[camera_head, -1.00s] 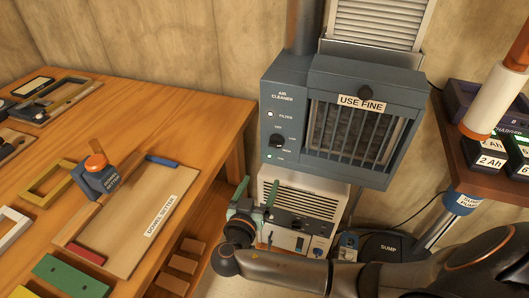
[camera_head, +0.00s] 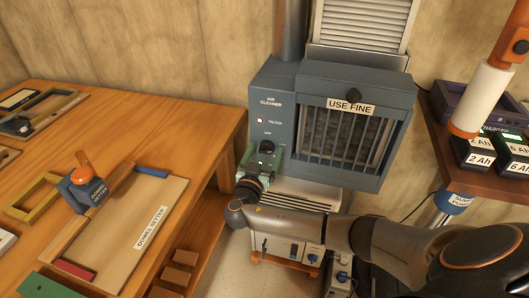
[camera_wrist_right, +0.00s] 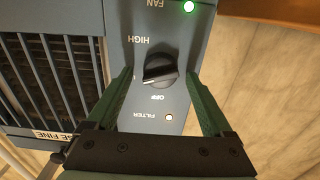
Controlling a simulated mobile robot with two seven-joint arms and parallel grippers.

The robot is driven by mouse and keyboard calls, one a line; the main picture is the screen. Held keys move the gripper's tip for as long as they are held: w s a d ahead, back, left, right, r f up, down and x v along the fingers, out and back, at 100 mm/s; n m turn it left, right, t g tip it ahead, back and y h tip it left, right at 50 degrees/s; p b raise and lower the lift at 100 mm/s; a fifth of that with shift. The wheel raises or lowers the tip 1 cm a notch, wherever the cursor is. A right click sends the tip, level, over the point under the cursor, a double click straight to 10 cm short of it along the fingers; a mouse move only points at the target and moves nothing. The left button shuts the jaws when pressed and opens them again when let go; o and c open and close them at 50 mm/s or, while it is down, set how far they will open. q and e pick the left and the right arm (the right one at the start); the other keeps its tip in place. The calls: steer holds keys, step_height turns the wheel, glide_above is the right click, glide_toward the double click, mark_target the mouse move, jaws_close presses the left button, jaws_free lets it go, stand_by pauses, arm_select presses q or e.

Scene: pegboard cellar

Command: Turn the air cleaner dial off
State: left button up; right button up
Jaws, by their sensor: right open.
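The air cleaner (camera_head: 340,75) is a blue-grey box on the wall side, with a control panel on its left face. Its black dial (camera_head: 267,146) shows at the tips of my right gripper (camera_head: 262,160). In the right wrist view, upside down, the dial (camera_wrist_right: 160,70) lies between the two green fingers of the open right gripper (camera_wrist_right: 158,82), with space on both sides. The OFF and HIGH labels are readable beside it. The dial's ridge lies roughly sideways, slightly tilted; I cannot tell its exact setting. My left gripper is not in view.
A green lamp (camera_wrist_right: 189,7) is lit by the FAN label, and a pale lamp (camera_wrist_right: 169,117) by FILTER. A wooden bench (camera_head: 205,120) stands left. A shelf with battery chargers (camera_head: 475,150) stands right. A white louvred unit (camera_head: 300,195) sits below the cleaner.

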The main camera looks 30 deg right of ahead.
steer(key=c, duration=1.3)
steer(key=shift+c, duration=0.2)
steer(key=shift+f, duration=0.1)
jaws_close()
